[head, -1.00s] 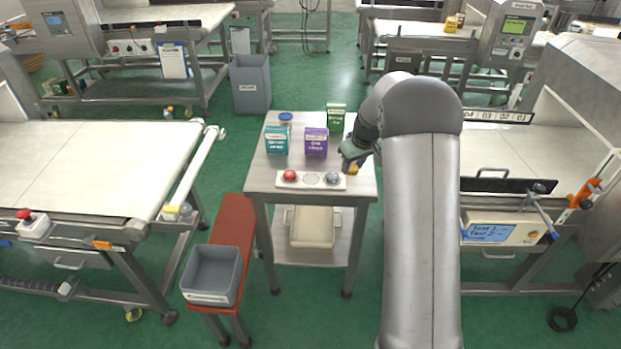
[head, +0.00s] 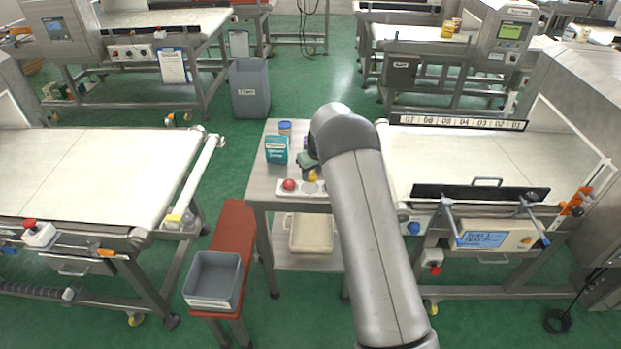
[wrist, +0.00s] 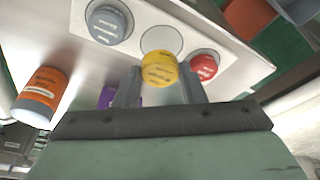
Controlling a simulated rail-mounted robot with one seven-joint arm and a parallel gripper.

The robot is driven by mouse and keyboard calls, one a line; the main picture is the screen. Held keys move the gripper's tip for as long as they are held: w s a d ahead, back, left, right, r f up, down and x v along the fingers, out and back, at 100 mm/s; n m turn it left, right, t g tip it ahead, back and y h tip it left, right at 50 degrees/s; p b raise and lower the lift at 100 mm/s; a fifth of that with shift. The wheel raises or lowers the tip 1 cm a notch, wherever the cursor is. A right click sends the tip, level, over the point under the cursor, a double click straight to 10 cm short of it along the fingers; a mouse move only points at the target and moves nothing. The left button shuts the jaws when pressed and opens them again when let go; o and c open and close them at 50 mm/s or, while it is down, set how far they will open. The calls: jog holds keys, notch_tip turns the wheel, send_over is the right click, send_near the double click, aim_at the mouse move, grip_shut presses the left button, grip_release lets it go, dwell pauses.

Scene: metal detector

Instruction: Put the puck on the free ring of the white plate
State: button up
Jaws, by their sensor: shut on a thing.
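My gripper (wrist: 160,82) is shut on the yellow puck (wrist: 159,69), one finger on each side. The puck also shows in the head view (head: 312,176) below my gripper (head: 308,165). The white plate (wrist: 233,53) holds a grey puck (wrist: 109,23) at one end and a red puck (wrist: 204,66) at the other. The free ring (wrist: 162,39) lies between them. In the wrist view the yellow puck overlaps the near edge of this ring. Its height above the plate is hard to tell. In the head view my arm hides the plate's grey-puck end.
The plate lies at the front of a small metal table (head: 262,188). Behind it stand a teal box (head: 277,150) and a blue-lidded jar (head: 285,128). The wrist view shows an orange jar (wrist: 42,92) and part of a purple box (wrist: 107,97). A grey bin (head: 213,279) is front left.

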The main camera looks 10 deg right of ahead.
aim_at(312, 176)
jog(key=shift+w+a+f, duration=0.15)
jog(key=shift+a+f, duration=0.15)
jog(key=shift+f, duration=0.2)
jog(key=shift+f+p, duration=0.3)
jog(key=shift+f, duration=1.1)
jog(key=shift+f, duration=0.1)
jog(key=o, duration=1)
jog(key=shift+c, duration=0.2)
